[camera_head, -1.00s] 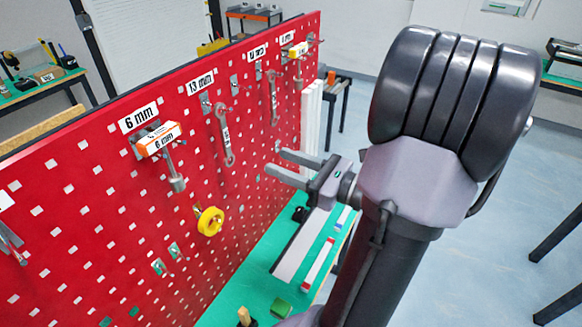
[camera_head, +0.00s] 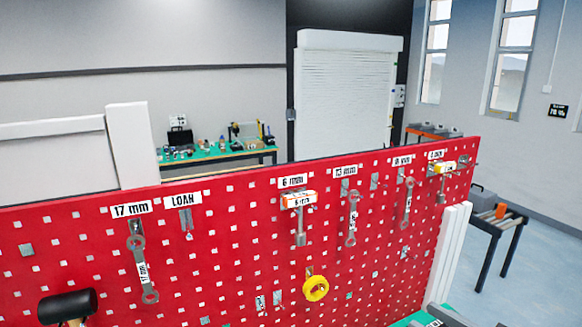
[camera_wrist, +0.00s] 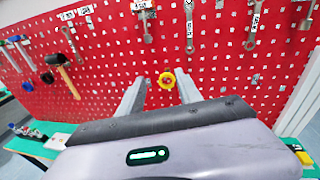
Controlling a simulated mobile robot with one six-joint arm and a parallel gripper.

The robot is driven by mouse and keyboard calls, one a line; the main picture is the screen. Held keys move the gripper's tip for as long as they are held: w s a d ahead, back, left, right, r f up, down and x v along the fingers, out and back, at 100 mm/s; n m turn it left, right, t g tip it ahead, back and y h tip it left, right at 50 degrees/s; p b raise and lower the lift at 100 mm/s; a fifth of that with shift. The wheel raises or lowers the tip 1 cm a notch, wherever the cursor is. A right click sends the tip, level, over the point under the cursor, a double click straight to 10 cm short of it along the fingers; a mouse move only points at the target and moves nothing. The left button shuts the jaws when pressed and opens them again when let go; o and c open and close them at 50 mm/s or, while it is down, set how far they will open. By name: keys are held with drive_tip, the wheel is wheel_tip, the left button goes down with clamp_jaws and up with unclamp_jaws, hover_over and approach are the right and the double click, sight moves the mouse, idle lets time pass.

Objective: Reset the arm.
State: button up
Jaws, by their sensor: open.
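My gripper (camera_wrist: 160,88) shows in the wrist view with its two grey fingers apart and nothing held between them. It faces the red pegboard (camera_wrist: 105,50). In the head view the same yellow ring (camera_head: 316,288) is low on the pegboard (camera_head: 230,240). The gripper cannot be made out clearly in the head view.
Labelled wrenches hang on the board, among them one under the 17 mm label (camera_head: 142,268) and one under 13 mm (camera_head: 352,218). A hammer (camera_wrist: 62,70) hangs at left in the wrist view. A green bench (camera_wrist: 35,150) lies below. A workbench (camera_head: 215,155) stands behind the board.

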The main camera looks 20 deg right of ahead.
drive_tip(key=w+a+f+n+g+y+b, duration=0.25)
drive_tip(key=w+a+f+n, duration=0.2)
drive_tip(key=a, duration=0.25)
drive_tip(key=s+a+f+n+g+h+b, duration=0.2)
drive_tip(key=a+f+n+g+b, duration=0.2)
drive_tip(key=a+f+n+b, duration=0.3)
drive_tip(key=s+a+f+n+g+h+b, duration=0.3)
drive_tip(key=a+f+n+b, duration=0.4)
drive_tip(key=a+n, duration=0.6)
drive_tip(key=n+g+b, duration=0.1)
drive_tip(key=n, duration=0.2)
drive_tip(key=shift+f, duration=0.25)
